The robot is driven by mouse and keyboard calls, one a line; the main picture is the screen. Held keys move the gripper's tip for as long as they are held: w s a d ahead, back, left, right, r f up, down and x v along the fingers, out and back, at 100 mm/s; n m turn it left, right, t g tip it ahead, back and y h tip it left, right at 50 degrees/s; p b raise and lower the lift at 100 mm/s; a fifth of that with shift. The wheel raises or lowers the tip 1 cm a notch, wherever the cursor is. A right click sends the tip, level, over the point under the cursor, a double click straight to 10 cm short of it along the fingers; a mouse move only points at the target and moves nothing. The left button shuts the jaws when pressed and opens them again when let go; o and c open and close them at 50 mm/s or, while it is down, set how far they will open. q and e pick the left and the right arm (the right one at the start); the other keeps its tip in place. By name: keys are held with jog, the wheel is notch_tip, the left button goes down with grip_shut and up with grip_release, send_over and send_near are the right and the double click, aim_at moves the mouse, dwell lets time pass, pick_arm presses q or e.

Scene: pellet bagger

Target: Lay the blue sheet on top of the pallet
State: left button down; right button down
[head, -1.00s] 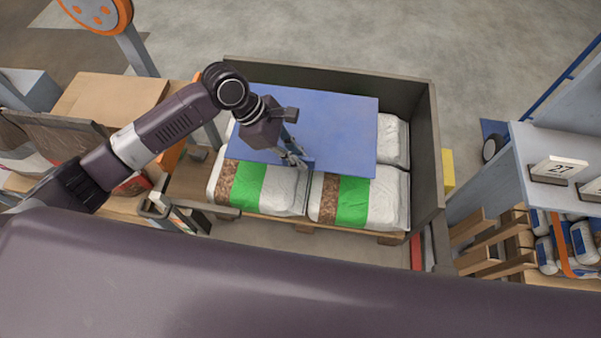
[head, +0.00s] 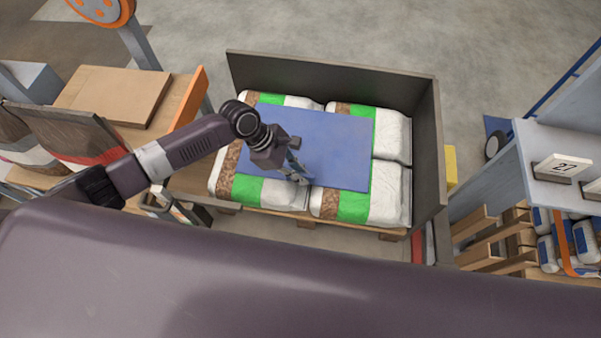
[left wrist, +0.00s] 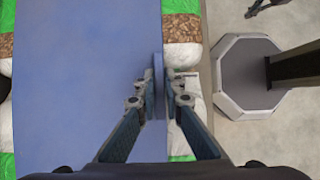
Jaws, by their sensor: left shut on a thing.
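The blue sheet (head: 335,140) is flat and roughly level over the middle of the bags on the pallet (head: 386,236). It also fills much of the left wrist view (left wrist: 80,80). I cannot tell whether it touches the bags. My left gripper (head: 301,180) is at the sheet's near edge. In the left wrist view its fingers (left wrist: 164,92) close on a thin upright blue tab at that edge. White, green and brown bags (head: 390,197) show around the sheet; their middle is hidden under it. My right gripper is out of view.
A dark wall (head: 428,160) stands along the far and right sides of the pallet. The near side of the pallet has no wall.

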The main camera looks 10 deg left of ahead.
pick_arm(q)
jog(key=c, duration=2)
grip_release()
jog(key=shift+f, duration=0.1)
jog(key=shift+c, duration=0.2)
jog(key=v, duration=1.2)
